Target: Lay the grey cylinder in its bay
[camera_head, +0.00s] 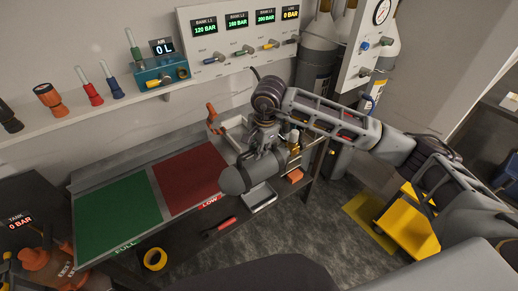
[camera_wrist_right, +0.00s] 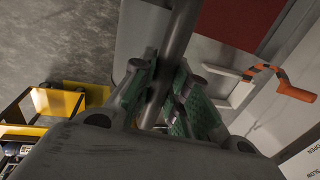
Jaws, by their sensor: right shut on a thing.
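The grey cylinder (camera_head: 235,180) has a rounded end that points left and toward me. It is over the right end of the bench, beside the red area marked LOW (camera_head: 190,178). My right gripper (camera_head: 268,148) is shut on it from above. In the right wrist view a narrow grey bar (camera_wrist_right: 180,35) runs between the green-padded fingers (camera_wrist_right: 168,100); I cannot tell which part of the cylinder it is. Whether the cylinder touches the bench is hidden. The green area marked FULL (camera_head: 115,212) lies left of the red one, and both are empty.
An orange-handled frame (camera_head: 213,118) stands behind the cylinder; its handle shows in the right wrist view (camera_wrist_right: 290,90). A yellow cart (camera_head: 408,225) stands right.

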